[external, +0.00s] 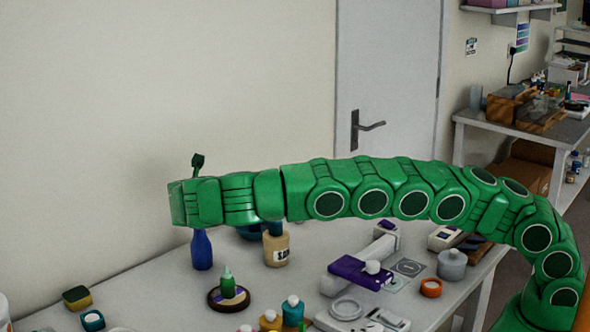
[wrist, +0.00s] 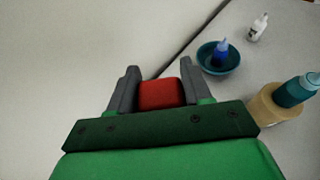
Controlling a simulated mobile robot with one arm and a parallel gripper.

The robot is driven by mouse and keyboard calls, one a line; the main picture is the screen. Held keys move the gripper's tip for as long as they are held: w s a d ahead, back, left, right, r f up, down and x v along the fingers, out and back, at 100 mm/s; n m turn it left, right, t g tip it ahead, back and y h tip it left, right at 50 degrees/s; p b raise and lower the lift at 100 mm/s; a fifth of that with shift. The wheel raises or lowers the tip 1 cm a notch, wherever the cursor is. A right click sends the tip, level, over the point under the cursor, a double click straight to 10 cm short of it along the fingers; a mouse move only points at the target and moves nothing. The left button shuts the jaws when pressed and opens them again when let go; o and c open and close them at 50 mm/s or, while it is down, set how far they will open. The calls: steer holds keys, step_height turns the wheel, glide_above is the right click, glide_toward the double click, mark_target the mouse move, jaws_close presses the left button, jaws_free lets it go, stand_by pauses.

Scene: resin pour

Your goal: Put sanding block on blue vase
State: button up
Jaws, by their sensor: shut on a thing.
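My gripper (wrist: 159,78) is shut on a red block (wrist: 160,94), which looks like the sanding block; it sits between the two grey fingers. In the external view the green end of my arm (external: 185,203) is over the table, and the fingers and the block cannot be made out there. The blue vase (external: 202,252) stands upright on the table, just below the end of my arm, which hides its top. I cannot tell whether the block touches it. The vase does not show in the wrist view.
A green bottle (external: 227,284) stands on a dark disc in front. A yellow and dark block (external: 77,298) lies at front left. The wall is close behind.

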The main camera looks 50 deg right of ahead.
steer(key=shift+f, duration=1.45)
steer(key=shift+f, duration=0.1)
steer(key=o, duration=1)
steer(key=shift+o, duration=0.2)
steer(key=v, duration=1.2)
